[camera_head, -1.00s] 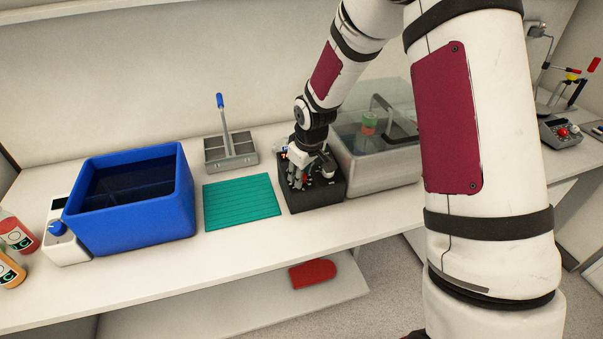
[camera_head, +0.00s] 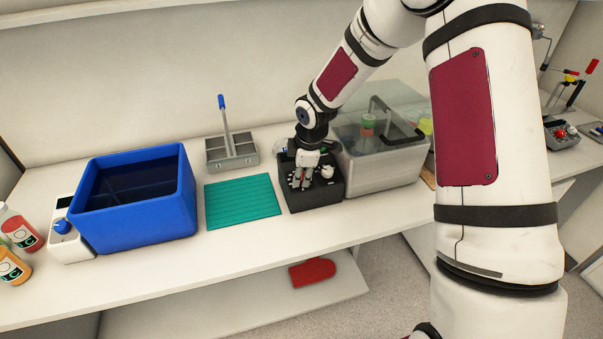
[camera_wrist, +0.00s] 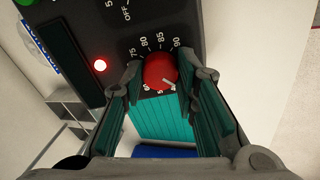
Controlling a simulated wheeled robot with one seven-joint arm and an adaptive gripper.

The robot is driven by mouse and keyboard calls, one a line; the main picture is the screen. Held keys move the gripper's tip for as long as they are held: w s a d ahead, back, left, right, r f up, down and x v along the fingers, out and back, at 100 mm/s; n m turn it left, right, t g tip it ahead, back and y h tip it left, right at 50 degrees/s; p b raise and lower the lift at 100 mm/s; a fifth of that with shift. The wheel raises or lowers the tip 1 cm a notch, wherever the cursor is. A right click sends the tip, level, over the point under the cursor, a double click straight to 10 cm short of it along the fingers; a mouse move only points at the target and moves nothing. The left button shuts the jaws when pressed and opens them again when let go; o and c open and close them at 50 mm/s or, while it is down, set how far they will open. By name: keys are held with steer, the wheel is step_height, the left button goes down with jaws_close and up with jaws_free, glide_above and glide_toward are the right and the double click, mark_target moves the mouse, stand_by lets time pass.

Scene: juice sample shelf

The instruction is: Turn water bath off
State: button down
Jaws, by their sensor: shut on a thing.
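The water bath (camera_head: 380,165) is a grey metal tank with a clear lid, with a black control box (camera_head: 318,196) at its left. My gripper (camera_head: 302,184) is over the front of the box, pointing down. In the wrist view, my gripper (camera_wrist: 161,80) has its fingers on both sides of a red knob (camera_wrist: 160,70) and is shut on it. The knob's pale pointer mark faces the lower right. Numbers such as 75, 80, 85 and 90 ring it. A red light (camera_wrist: 100,65) is lit on the panel. An OFF label (camera_wrist: 126,14) shows near the top edge.
A teal mat (camera_head: 242,201) lies left of the box, then a blue tub (camera_head: 135,215). A grey rack (camera_head: 232,152) with a blue-tipped handle stands behind the mat. Juice bottles (camera_head: 18,232) stand at the far left. A red item (camera_head: 312,272) lies on the lower shelf.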

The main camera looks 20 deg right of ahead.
steer(key=shift+n, duration=0.4)
steer(key=c, duration=1.2)
jaws_free()
steer(key=shift+c, duration=0.2)
steer(key=shift+r, duration=0.1)
steer(key=v, duration=1.1)
steer(key=shift+r, duration=0.35)
steer(key=shift+s, duration=0.1)
